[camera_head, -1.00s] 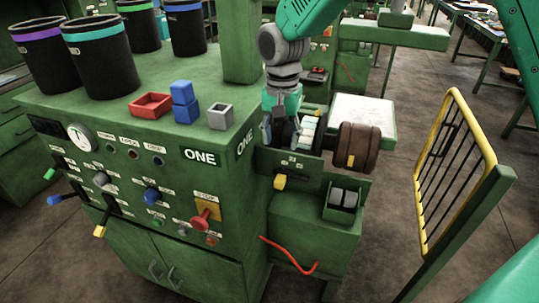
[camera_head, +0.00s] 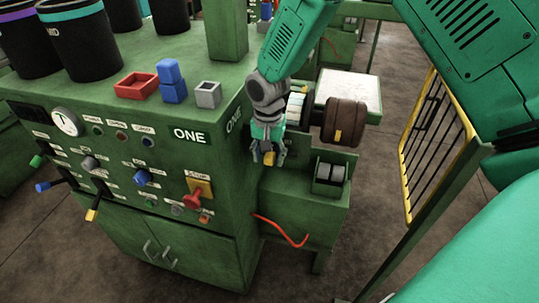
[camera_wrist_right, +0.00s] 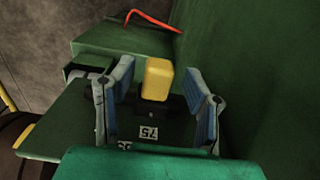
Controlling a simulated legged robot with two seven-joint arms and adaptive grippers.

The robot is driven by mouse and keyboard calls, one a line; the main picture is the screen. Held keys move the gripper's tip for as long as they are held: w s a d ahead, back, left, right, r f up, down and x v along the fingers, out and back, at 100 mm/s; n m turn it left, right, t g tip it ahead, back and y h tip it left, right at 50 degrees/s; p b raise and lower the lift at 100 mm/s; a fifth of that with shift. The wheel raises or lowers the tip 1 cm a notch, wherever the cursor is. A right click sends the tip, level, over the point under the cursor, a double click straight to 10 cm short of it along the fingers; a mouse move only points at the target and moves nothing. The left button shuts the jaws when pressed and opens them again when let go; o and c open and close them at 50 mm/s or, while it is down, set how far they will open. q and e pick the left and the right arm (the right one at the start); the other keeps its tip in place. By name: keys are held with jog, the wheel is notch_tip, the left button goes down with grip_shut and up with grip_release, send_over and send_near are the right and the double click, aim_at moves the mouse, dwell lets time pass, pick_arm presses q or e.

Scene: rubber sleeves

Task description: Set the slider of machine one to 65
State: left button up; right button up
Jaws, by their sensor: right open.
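Machine one (camera_head: 150,130) is the green cabinet marked ONE. Its slider has a yellow knob (camera_head: 269,158), on the panel at the cabinet's right side. In the right wrist view the yellow knob (camera_wrist_right: 157,79) stands between the blue-padded fingers of my right gripper (camera_wrist_right: 158,105), with a gap on each side. A label reading 75 (camera_wrist_right: 148,133) shows below the knob, and another number is partly hidden. In the head view my right gripper (camera_head: 266,155) points down around the knob. My left gripper is not in view.
A brown roller (camera_head: 344,122) and a white-topped surface (camera_head: 350,88) lie right of the gripper. A yellow-framed gate (camera_head: 437,140) stands at the right. A red cable (camera_head: 280,228) hangs from the machine.

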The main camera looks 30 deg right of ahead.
jog(key=shift+a, duration=0.4)
jog(key=shift+r, duration=0.1)
jog(key=shift+c, duration=0.8)
jog(key=shift+d, duration=0.2)
jog(key=c, duration=0.7)
jog(key=shift+s+d, duration=0.1)
jog(key=shift+d, duration=0.3)
grip_shut()
jog(key=shift+s+d, duration=0.1)
jog(key=shift+d, duration=0.05)
jog(key=shift+s+d+r+p, duration=0.1)
jog(key=shift+s+d+p, duration=0.25)
jog(key=shift+s+p, duration=0.2)
jog(key=shift+w, duration=0.1)
jog(key=o, duration=0.9)
grip_release()
jog(key=shift+d, duration=0.1)
jog(key=shift+c, duration=0.2)
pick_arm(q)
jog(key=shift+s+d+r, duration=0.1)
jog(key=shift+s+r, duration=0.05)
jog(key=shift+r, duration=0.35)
pick_arm(e)
notch_tip(320, 180, up, 11)
jog(key=d, duration=0.1)
jog(key=shift+d, duration=0.15)
